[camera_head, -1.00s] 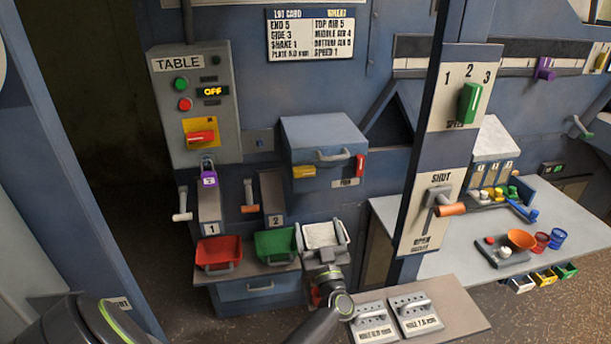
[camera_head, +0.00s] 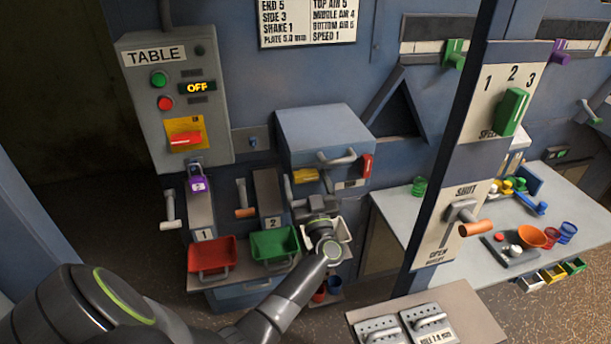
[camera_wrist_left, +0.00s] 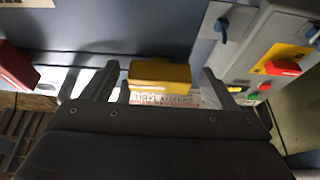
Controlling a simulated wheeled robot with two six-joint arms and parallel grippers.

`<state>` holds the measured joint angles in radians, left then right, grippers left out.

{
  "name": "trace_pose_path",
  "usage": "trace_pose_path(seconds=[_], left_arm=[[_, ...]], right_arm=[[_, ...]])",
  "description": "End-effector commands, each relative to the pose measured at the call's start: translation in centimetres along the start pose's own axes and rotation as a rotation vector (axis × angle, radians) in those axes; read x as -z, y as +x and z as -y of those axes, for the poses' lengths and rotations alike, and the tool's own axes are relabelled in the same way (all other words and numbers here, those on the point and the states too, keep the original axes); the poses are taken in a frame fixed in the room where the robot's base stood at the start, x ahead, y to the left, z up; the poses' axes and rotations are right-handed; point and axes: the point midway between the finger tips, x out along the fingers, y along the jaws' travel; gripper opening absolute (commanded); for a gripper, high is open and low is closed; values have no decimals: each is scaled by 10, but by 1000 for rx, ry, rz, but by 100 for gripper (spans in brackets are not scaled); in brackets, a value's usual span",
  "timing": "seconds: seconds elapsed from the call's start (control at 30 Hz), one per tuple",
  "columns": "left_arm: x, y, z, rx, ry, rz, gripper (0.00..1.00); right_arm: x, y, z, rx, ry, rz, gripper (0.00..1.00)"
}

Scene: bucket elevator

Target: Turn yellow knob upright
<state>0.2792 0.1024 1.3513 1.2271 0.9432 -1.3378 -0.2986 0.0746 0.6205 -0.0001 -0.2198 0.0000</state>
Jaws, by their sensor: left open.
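The yellow knob (camera_head: 305,175) is on the front of the blue box (camera_head: 322,135), left of the grey handle (camera_head: 337,158). Its long side lies sideways, not upright. In the left wrist view the yellow knob (camera_wrist_left: 160,75) shows between the two spread fingers, with an upside-down label behind it. My left gripper (camera_head: 308,195) is just below and in front of the knob, open and empty. In the left wrist view the gripper (camera_wrist_left: 158,80) has a gap on both sides of the knob. My right gripper is not in view.
A red knob (camera_head: 367,165) is at the box's right end. Red (camera_head: 212,258) and green (camera_head: 274,243) bins and a white tray (camera_head: 343,230) stand below. The TABLE panel (camera_head: 175,100), reading OFF, is at left. A post with a green switch (camera_head: 512,111) stands at right.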

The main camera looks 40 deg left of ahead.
Motion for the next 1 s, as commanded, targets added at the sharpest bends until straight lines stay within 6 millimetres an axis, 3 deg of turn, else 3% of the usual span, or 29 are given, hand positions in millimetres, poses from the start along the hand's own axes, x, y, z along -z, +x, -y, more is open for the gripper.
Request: trace_pose_path(seconds=[0.27, 0.6, 1.0], left_arm=[[0, 0, 0, 0, 0, 0, 79], [0, 0, 0, 0, 0, 0, 35], [0, 0, -1, 33, -79, 1, 35]], right_arm=[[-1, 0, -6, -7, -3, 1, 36], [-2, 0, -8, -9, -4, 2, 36], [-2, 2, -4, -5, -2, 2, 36]])
